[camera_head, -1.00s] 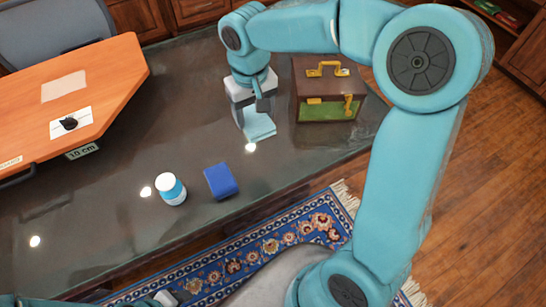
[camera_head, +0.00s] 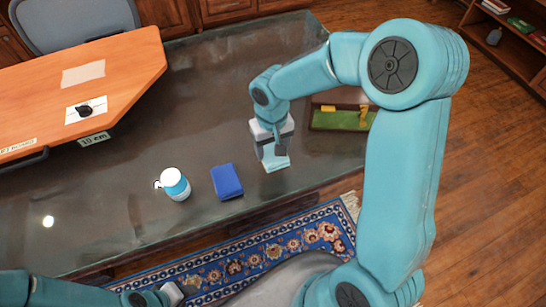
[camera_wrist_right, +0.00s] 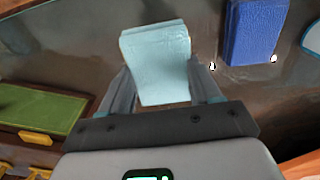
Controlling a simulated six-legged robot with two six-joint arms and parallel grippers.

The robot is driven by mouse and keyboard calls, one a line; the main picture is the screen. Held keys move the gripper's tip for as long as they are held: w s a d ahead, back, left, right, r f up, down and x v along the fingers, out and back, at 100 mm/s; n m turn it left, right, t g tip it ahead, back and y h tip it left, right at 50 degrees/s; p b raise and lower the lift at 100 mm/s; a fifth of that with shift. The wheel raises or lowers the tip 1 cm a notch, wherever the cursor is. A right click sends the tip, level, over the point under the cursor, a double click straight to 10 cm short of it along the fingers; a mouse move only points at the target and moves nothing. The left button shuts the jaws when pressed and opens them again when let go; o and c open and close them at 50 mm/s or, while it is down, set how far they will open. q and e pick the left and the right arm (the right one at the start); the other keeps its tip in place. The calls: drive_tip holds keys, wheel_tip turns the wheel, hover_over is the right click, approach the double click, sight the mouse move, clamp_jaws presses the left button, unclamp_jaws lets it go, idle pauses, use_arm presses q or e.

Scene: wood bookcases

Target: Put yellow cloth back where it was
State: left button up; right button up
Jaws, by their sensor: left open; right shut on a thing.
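I see no yellow cloth in any view. My right gripper (camera_head: 274,152) is shut on a pale light-blue folded cloth (camera_head: 277,164), held just over the dark glass tabletop or touching it; I cannot tell which. In the right wrist view the light-blue cloth (camera_wrist_right: 157,62) sits between the two fingers of the right gripper (camera_wrist_right: 162,85). My left gripper (camera_head: 165,296) is open at the bottom left, beyond the table's front edge, partly cut off by the frame.
A brown case with green panel (camera_head: 343,119) is partly hidden by my right arm. An orange board (camera_head: 120,75) fills the left. The glass tabletop (camera_head: 200,100) between is clear.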

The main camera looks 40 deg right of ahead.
sight(272, 158)
drive_tip(key=shift+f, duration=2.75)
drive_tip(key=shift+f+b, duration=0.2)
drive_tip(key=shift+b, duration=0.15)
drive_tip(key=o, duration=1)
drive_tip(key=shift+r, duration=0.1)
wheel_tip(272, 158, up, 12)
drive_tip(key=shift+r+p, duration=0.2)
drive_tip(key=shift+p, duration=0.35)
